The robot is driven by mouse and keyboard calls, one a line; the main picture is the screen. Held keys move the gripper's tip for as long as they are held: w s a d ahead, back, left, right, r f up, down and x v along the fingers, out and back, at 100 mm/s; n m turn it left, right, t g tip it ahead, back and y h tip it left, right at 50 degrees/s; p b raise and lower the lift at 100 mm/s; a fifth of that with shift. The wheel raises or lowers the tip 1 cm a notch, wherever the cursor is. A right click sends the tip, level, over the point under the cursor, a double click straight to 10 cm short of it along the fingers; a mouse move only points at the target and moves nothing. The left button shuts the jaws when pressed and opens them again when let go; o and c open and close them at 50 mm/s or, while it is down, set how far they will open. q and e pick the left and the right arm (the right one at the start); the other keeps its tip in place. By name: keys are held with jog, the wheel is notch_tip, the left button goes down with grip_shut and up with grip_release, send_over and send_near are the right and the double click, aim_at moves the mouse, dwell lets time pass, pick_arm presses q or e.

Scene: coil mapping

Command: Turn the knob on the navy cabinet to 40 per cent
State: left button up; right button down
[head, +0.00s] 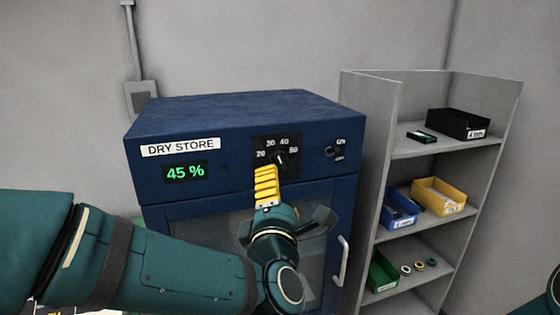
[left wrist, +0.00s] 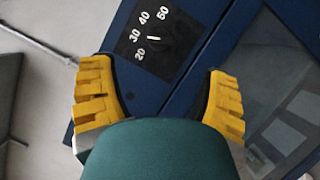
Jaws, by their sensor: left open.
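The navy cabinet (head: 240,112) carries a "DRY STORE" label and a green display (head: 185,172) reading 45 %. The left wrist view shows the white mark on the knob (left wrist: 153,38) too. My left gripper (head: 266,170) has yellow fingers just below and in front of the dial. In the left wrist view the left gripper (left wrist: 156,70) is open, its fingers apart and nothing between them. My right gripper is out of view.
A small switch (head: 333,152) sits right of the dial. The glass door with its pale handle (head: 341,261) is below. A grey shelf (head: 400,90) with a black bin (head: 458,124), blue bin (head: 400,208), yellow bin (head: 438,196) and green bin (head: 382,271) stands at right.

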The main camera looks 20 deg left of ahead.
aim_at(281, 163)
pick_arm(q)
jog(key=p+x, duration=0.1)
jog(key=x, duration=0.9)
jog(key=shift+w+a, duration=0.1)
jog(key=shift+w, duration=0.05)
jog(key=c, duration=1.2)
